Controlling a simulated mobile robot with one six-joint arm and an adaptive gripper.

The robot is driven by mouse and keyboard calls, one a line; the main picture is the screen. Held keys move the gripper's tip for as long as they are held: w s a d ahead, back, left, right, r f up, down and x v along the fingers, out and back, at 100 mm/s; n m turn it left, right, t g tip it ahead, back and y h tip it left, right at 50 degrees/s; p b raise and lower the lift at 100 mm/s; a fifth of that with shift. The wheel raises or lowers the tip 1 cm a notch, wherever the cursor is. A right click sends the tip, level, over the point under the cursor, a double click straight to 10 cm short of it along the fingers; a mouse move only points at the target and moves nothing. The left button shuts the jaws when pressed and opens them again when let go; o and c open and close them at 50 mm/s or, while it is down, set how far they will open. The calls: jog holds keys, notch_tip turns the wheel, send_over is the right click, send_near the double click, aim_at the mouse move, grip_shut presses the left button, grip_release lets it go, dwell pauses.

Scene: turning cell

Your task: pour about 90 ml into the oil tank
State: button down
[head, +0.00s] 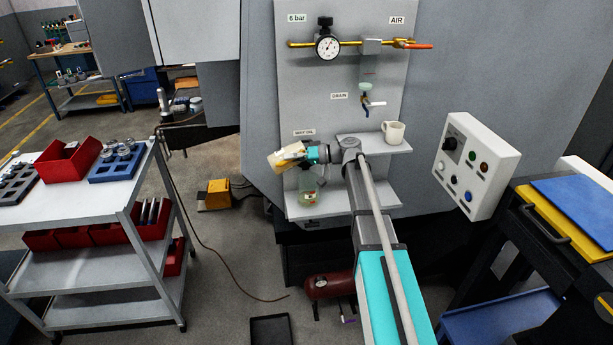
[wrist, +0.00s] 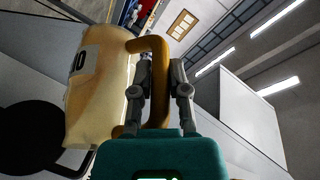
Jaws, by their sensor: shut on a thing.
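A cream jug (head: 287,157) is in my gripper above the lower shelf, tilted over on its side. My gripper (head: 313,154) is shut on its orange-brown handle; in the wrist view the fingers close on that handle (wrist: 158,85) and the cream jug body (wrist: 100,90) is at the left. The oil tank (head: 309,197), a clear vessel with greenish content and a red mark, stands on the lower shelf under the way oil label, below the jug and gripper. The gripper partly covers its top. I cannot make out a stream or the jug's mouth.
A white mug (head: 393,132) stands on the upper shelf (head: 372,146), right of my arm. A gauge (head: 327,46) and a drain valve (head: 368,103) are on the panel above. A control box (head: 474,165) is at the right; a trolley (head: 100,205) stands at the left.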

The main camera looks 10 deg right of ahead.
aim_at(288, 152)
notch_tip(288, 152, up, 3)
jog(key=shift+d+f+p, duration=0.1)
jog(key=shift+p, duration=0.75)
jog(key=shift+d+y+b, duration=0.1)
jog(key=shift+y+b, duration=0.3)
jog(key=shift+d+r+y+b, duration=0.25)
jog(key=shift+r+y+b, duration=0.15)
jog(key=shift+y, duration=0.1)
jog(key=shift+s+a+r+m+y, duration=0.1)
jog(key=shift+s+a+m+y, duration=0.15)
jog(key=shift+a+m+y, duration=0.1)
jog(key=shift+d+r+t+y+b, duration=0.35)
jog(key=shift+y+b, duration=0.3)
jog(key=shift+b, duration=0.35)
dwell(0.3)
jog(key=shift+r, duration=0.1)
jog(key=shift+a+f+h+p, duration=0.2)
jog(key=shift+a+h+p, duration=0.15)
jog(key=shift+h+p, duration=0.35)
jog(key=shift+s+a+f+n+g+h+p, duration=0.1)
jog(key=shift+a+f+n+g+h+p, duration=0.4)
jog(key=shift+a+f+h+p, duration=0.35)
jog(key=shift+d+f+h+b, duration=0.15)
jog(key=shift+f+h+b, duration=0.1)
jog(key=shift+f+b, duration=1)
